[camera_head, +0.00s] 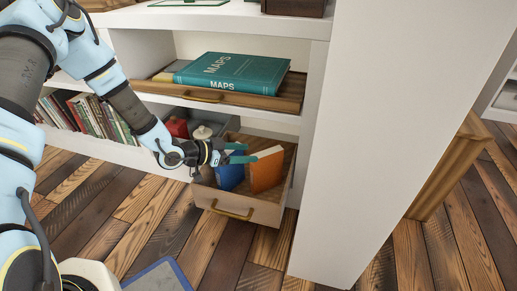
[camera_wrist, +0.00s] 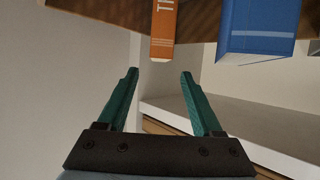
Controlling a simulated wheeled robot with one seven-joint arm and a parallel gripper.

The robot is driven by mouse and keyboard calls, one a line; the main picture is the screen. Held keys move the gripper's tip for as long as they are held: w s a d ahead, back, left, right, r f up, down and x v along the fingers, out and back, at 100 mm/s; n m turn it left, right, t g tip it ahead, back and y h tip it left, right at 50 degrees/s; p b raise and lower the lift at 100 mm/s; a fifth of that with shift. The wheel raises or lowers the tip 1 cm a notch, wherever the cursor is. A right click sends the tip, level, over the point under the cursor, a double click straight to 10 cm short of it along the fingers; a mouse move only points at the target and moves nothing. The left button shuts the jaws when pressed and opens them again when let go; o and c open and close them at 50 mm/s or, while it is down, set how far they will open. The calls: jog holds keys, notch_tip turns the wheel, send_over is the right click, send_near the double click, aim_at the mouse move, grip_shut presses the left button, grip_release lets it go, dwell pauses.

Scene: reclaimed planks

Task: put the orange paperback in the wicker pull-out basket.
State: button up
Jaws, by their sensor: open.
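The orange paperback (camera_head: 267,171) stands upright in an open wooden drawer at the bottom of the white shelf unit. Its spine also shows at the top of the wrist view (camera_wrist: 163,32). My gripper (camera_head: 251,152) is open and empty, with its teal fingers over the drawer near the book's upper part. In the wrist view the fingertips (camera_wrist: 159,72) are apart, with the orange spine just beyond the gap and not between them. I cannot make out a basket of wicker weave in either view.
A blue book (camera_head: 231,172) stands beside the orange one in the drawer (camera_head: 240,208). A teal MAPS book (camera_head: 232,70) lies above, on a slightly pulled-out drawer (camera_head: 270,100). A white upright panel (camera_head: 385,140) stands right. Several books line the lower left shelf.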

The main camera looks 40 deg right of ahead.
jog(key=w+a+r+n+t+y, duration=0.25)
jog(key=w+a, duration=0.25)
jog(key=a, duration=0.4)
jog(key=w+a+r+n+t+y, duration=0.25)
jog(key=w+a+y, duration=0.2)
jog(key=a, duration=0.45)
jog(key=w+a+r+n+t+y, duration=0.25)
jog(key=w+a, duration=0.35)
jog(key=a, duration=0.3)
jog(key=s+a+r+n+g+y, duration=0.1)
jog(key=s+a+r+n, duration=0.4)
jog(key=a, duration=0.3)
jog(key=s+a+r+n+g+y, duration=0.2)
jog(key=s+a+r+n, duration=0.4)
jog(key=a, duration=0.3)
jog(key=shift+s+a+r+n+p, duration=0.25)
jog(key=shift+s+n+p, duration=0.1)
jog(key=shift+s, duration=0.3)
jog(key=shift+r+y, duration=0.1)
jog(key=shift+y, duration=0.15)
